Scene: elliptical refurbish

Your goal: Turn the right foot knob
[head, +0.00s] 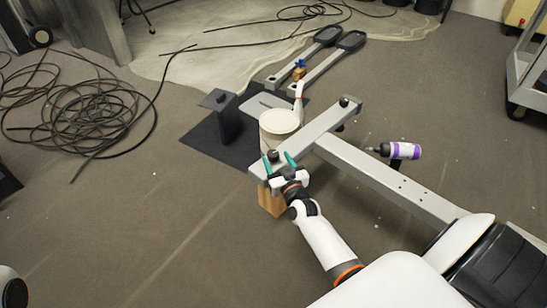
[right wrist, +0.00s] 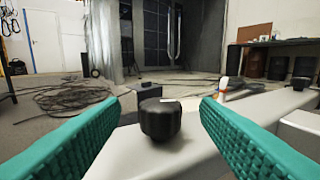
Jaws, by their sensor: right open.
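A black foot knob (head: 272,155) stands on the near-left end of the grey foot bar (head: 318,127). My right gripper (head: 279,160) is at this knob, its two teal fingers open on either side of it. In the right wrist view the ridged black knob (right wrist: 160,119) sits upright between the spread fingers (right wrist: 161,115), with a visible gap on both sides. A second black knob (head: 344,101) is on the far end of the bar; it also shows in the right wrist view (right wrist: 301,83). My left gripper is not in view.
A wooden block (head: 271,199) is under the bar's near end. A white round container (head: 280,122) stands just behind the bar. A purple-and-white drill-like tool (head: 403,150) is beside the long grey rail (head: 385,178). Black cable (head: 85,120) lies coiled at left.

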